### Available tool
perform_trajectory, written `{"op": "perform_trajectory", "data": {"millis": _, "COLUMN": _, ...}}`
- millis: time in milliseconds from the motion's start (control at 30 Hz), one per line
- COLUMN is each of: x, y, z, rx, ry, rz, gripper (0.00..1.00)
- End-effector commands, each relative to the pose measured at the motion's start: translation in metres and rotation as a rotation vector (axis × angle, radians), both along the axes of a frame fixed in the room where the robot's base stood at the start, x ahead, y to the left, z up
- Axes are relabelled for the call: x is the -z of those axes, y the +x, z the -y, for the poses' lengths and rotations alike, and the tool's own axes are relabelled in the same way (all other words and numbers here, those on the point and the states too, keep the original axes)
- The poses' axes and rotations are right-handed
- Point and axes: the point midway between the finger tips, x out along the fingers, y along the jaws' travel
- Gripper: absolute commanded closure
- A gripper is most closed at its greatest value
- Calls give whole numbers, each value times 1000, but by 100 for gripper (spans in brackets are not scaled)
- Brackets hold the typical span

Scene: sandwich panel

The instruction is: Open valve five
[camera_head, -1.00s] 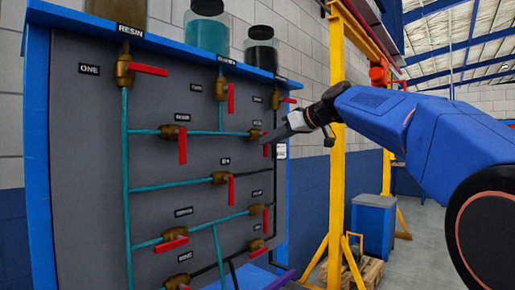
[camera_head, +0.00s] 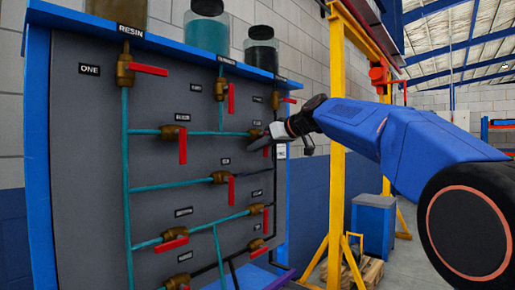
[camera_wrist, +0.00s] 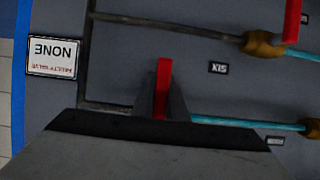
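The panel carries brass valves with red levers. In the head view, valve five (camera_head: 256,134) is at the right end of the cyan pipe in the second row, with a dark label above it. My gripper (camera_head: 265,143) is at this valve and hides most of its lever. In the wrist view, which is upside down, the red lever (camera_wrist: 164,82) stands between the two dark fingers of my gripper (camera_wrist: 163,100). The fingers lie close on both its sides, so the gripper looks shut on it. The lever lies across the line of the pipe. The valve body is hidden there.
Valve six (camera_head: 221,177) with its red lever is below left; its label (camera_wrist: 217,68) shows in the wrist view. A white sign (camera_wrist: 51,56) is near the panel's edge. Jars (camera_head: 207,27) stand on top. A yellow frame (camera_head: 337,130) stands right of the panel.

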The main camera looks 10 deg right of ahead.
Motion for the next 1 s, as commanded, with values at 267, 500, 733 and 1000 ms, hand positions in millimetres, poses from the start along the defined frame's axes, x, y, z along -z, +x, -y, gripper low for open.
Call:
{"op": "perform_trajectory", "data": {"millis": 267, "x": 0, "y": -1, "z": -1, "rx": 0, "ry": 45, "rz": -32, "gripper": 100}}
{"op": "perform_trajectory", "data": {"millis": 500, "x": -1, "y": -5, "z": -7, "rx": 0, "ry": 193, "rz": -140, "gripper": 100}}
{"op": "perform_trajectory", "data": {"millis": 733, "x": -2, "y": -6, "z": -8, "rx": 0, "ry": 216, "rz": -157, "gripper": 100}}
{"op": "perform_trajectory", "data": {"millis": 1000, "x": -1, "y": -6, "z": -8, "rx": 0, "ry": 214, "rz": -156, "gripper": 69}}
